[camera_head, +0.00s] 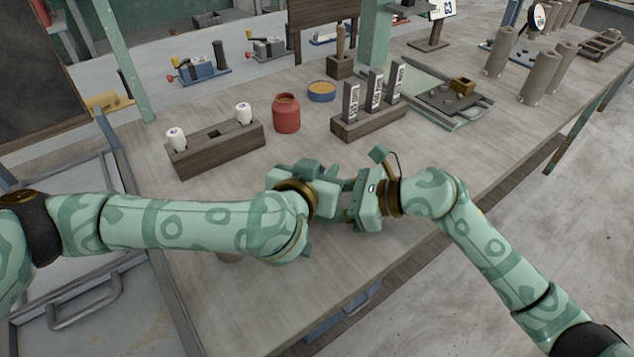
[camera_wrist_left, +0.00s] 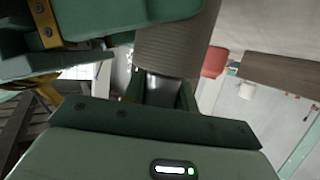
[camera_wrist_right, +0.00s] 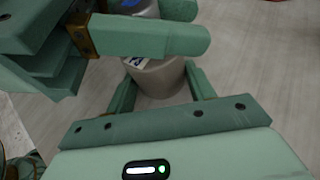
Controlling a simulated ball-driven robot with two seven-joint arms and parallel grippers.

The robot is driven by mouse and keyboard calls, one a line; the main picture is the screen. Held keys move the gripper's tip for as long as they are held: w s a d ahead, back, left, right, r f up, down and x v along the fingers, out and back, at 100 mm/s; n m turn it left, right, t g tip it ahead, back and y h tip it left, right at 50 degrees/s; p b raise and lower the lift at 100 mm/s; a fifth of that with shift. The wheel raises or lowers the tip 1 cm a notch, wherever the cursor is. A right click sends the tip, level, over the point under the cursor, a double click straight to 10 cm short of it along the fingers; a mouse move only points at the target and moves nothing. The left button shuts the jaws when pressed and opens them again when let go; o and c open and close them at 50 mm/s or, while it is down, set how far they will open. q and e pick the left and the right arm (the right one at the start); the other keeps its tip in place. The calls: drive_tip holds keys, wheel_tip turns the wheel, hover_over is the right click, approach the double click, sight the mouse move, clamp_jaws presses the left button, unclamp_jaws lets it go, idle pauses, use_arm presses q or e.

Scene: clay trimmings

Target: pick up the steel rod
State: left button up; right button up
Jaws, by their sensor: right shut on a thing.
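My left gripper (camera_head: 335,195) and right gripper (camera_head: 366,200) meet above the near edge of the workbench. Between the right fingers, in the right wrist view, is a grey-brown cylinder (camera_wrist_right: 160,78) with a white label; I take it to be the steel rod. My right gripper is shut on it. A left finger crosses in front of it there. In the left wrist view a ribbed grey-brown part (camera_wrist_left: 175,42) leads to a shiny dark end between the left fingers. I cannot tell whether these grip it. The arms hide the rod in the head view.
A wooden block (camera_head: 220,150) bears two white labelled cylinders beside an empty slot. A red jar (camera_head: 286,117), a blue tub (camera_head: 321,96) and a wooden rack (camera_head: 368,122) with three labelled bars stand behind my grippers. Several tall cylinders (camera_head: 533,86) stand further right.

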use_arm(q)
clamp_jaws()
use_arm(e)
drive_tip(key=o, duration=1.2)
use_arm(q)
wheel_tip(320, 180, up, 10)
